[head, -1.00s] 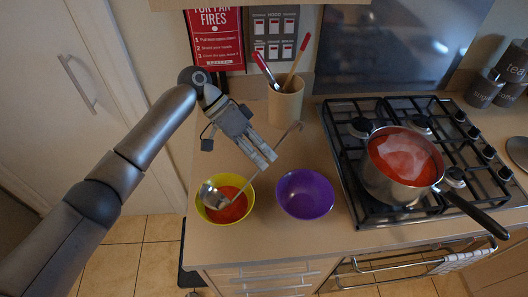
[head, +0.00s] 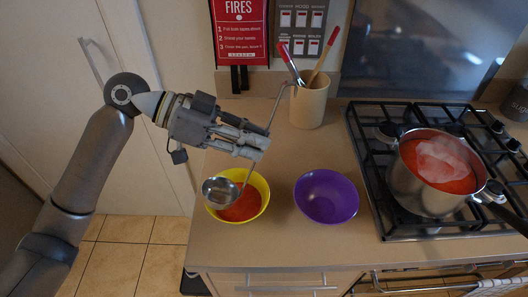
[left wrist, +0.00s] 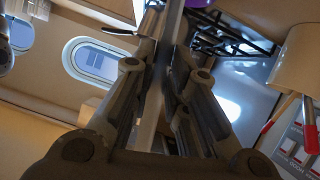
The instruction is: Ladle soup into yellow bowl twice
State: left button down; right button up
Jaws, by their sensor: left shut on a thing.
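My left gripper (head: 250,145) is shut on the handle of a metal ladle (head: 222,192). The ladle's bowl is over the left part of the yellow bowl (head: 262,186); whether it touches the rim I cannot tell. Red soup (head: 243,207) lies in the yellow bowl. A steel pot (head: 408,190) of red soup stands on the stove at the right. In the left wrist view the fingers (left wrist: 160,60) close around the handle. My right gripper is not in view.
An empty purple bowl (head: 327,196) stands right of the yellow bowl. A beige utensil holder (head: 308,104) with red-handled tools stands behind, close to the ladle's upper end. The black gas stove (head: 368,130) fills the right side. The pot's handle sticks out to the front right.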

pick_arm(q)
notch_tip(320, 180, up, 12)
jog(key=m+t+h+p, duration=0.1)
jog(key=h+p, duration=0.1)
jog(key=p, duration=0.2)
jog(key=shift+s+d+r+m, duration=0.25)
jog(key=shift+d+m, duration=0.05)
jog(key=shift+m, duration=0.1)
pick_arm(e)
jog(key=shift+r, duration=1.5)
pick_arm(q)
jog(key=shift+f, duration=0.1)
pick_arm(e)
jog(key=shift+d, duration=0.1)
